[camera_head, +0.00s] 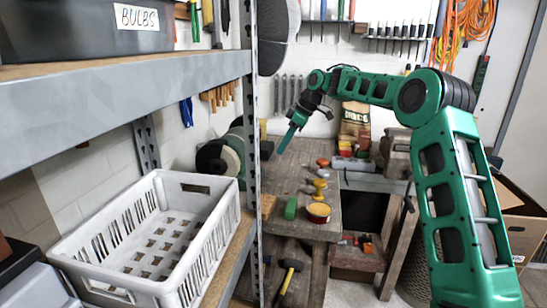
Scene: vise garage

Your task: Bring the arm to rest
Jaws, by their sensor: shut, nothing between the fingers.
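My green arm rises on the right side of the head view, bends at the top, and reaches left. My gripper (283,150) hangs at the end of it, pointing down and to the left. It is shut and holds nothing. It is above the left back part of the wooden workbench (297,228), beside the grey shelf post, and looks clear of the bench top.
A white plastic crate (73,246) stands on the lower shelf at left. A black bin (90,42) labelled BULBS is on the upper shelf. A green block (290,208), a round tin (318,212) and a vise (397,150) are on the bench. A cardboard box (524,225) is at right.

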